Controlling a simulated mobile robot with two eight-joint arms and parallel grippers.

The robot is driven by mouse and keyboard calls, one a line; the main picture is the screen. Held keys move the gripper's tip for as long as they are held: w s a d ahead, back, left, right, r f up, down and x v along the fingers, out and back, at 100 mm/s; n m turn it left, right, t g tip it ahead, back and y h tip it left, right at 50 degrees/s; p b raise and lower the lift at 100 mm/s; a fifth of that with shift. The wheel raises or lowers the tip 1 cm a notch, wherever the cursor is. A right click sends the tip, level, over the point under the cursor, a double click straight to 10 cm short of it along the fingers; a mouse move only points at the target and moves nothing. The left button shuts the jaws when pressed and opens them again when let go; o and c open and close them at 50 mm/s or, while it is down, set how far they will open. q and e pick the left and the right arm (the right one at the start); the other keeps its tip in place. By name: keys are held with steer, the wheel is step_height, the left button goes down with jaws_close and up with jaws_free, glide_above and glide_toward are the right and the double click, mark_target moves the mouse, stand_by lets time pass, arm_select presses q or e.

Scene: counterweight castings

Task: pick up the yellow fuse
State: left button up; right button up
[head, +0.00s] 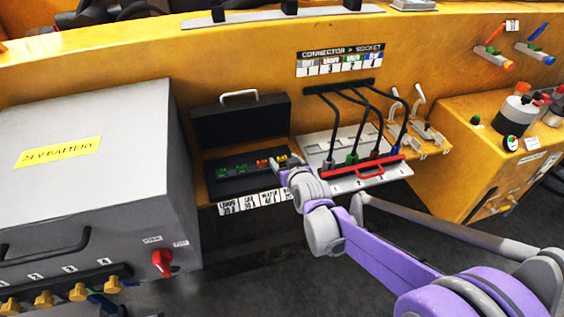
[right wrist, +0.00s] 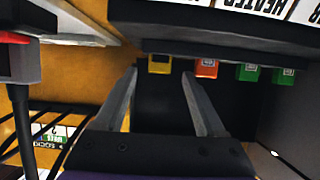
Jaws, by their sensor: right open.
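The yellow fuse (head: 283,158) sits in the black fuse box (head: 232,188) at the right end of its row, partly hidden by my right gripper (head: 287,168) in the head view. In the right wrist view the yellow fuse (right wrist: 159,64) shows just past the fingertips of my open right gripper (right wrist: 160,76), roughly centred between the two fingers. I see nothing held between the fingers. Whether they touch the fuse I cannot tell. My left gripper is not in view.
An orange fuse (right wrist: 206,68) and two green fuses (right wrist: 248,72) stand beside the yellow one. The box's black lid (head: 240,122) is open behind. A connector panel with black cables and a red handle (head: 362,171) is close on the right. A grey battery box (head: 85,170) stands left.

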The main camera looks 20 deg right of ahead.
mark_target(282, 158)
steer(key=x, duration=0.3)
steer(key=shift+w+f, duration=0.15)
steer(key=shift+f, duration=0.05)
jaws_close()
